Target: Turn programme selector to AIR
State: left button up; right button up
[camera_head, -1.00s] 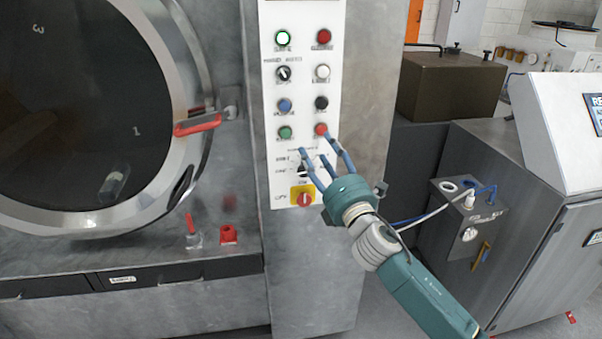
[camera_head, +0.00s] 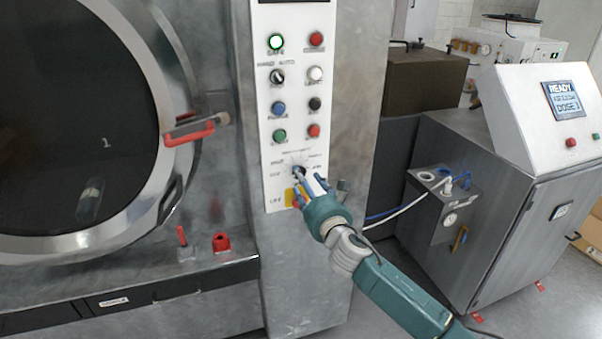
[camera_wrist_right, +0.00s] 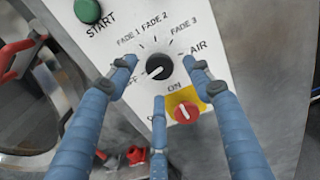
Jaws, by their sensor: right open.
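The programme selector (camera_wrist_right: 159,67) is a round black knob on the white panel (camera_wrist_right: 190,20). Labels OFF, FADE 1, FADE 2, FADE 3 and AIR (camera_wrist_right: 199,47) arc around it. Its white mark points lower left, towards OFF. My right gripper (camera_wrist_right: 160,75) is open, with blue fingers at the knob's left and right and a third below it. I cannot tell whether any finger touches it. In the head view my right gripper (camera_head: 304,178) is in front of the selector (camera_head: 298,170) and partly hides it. My left gripper is not in view.
A red ON switch on a yellow plate (camera_wrist_right: 198,101) sits just below the selector. Buttons line the panel above, including a green START button (camera_wrist_right: 87,10). The round washer door (camera_head: 80,130) with its red handle (camera_head: 189,132) is left. A grey cabinet (camera_head: 480,200) stands right.

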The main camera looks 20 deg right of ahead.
jog(key=shift+w, duration=1.7)
jog(key=c, duration=1.1)
